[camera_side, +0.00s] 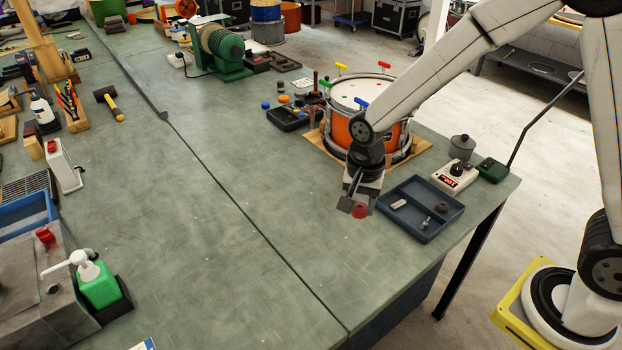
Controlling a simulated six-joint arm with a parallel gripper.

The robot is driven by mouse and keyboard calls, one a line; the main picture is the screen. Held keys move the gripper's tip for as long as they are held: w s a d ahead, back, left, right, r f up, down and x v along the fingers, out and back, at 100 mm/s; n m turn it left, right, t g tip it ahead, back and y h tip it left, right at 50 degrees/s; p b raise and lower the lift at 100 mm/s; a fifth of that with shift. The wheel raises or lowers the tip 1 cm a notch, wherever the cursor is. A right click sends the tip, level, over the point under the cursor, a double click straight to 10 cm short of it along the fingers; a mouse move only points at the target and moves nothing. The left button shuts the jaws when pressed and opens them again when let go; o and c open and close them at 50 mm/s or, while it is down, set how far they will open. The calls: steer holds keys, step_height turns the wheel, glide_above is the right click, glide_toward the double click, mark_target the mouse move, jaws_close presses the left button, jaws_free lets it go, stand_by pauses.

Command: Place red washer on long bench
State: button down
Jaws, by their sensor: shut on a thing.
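My gripper (358,207) points down near the right edge of the long green bench (240,220), just left of a dark tray. A red washer (360,211) shows between its fingertips, and the jaws are shut on it. The washer is low over the bench top; I cannot tell whether it touches the surface. Part of the washer is hidden by the fingers.
The dark tray (447,224) holds small parts. An orange drum (341,133) on a wooden board stands behind my gripper. A white device (453,178) sits near the right edge. A green bottle (98,283) stands front left. The bench middle is clear.

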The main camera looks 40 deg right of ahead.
steer(key=s+a+n, duration=0.3)
steer(key=s+a, duration=0.1)
steer(key=a, duration=0.9)
steer(key=s+a+n, duration=0.2)
steer(key=s+a, duration=0.3)
steer(key=a, duration=0.7)
steer(key=shift+a+n, duration=0.4)
steer(key=shift+w+f, duration=0.15)
steer(key=w+a+f, duration=0.2)
steer(key=w, duration=0.1)
steer(key=w+a+f, duration=0.6)
steer(key=shift+w+f, duration=0.1)
steer(key=shift+w, duration=0.15)
steer(key=shift+w+a+f, duration=0.25)
steer(key=shift+w+f, duration=0.15)
steer(key=shift+f, duration=0.15)
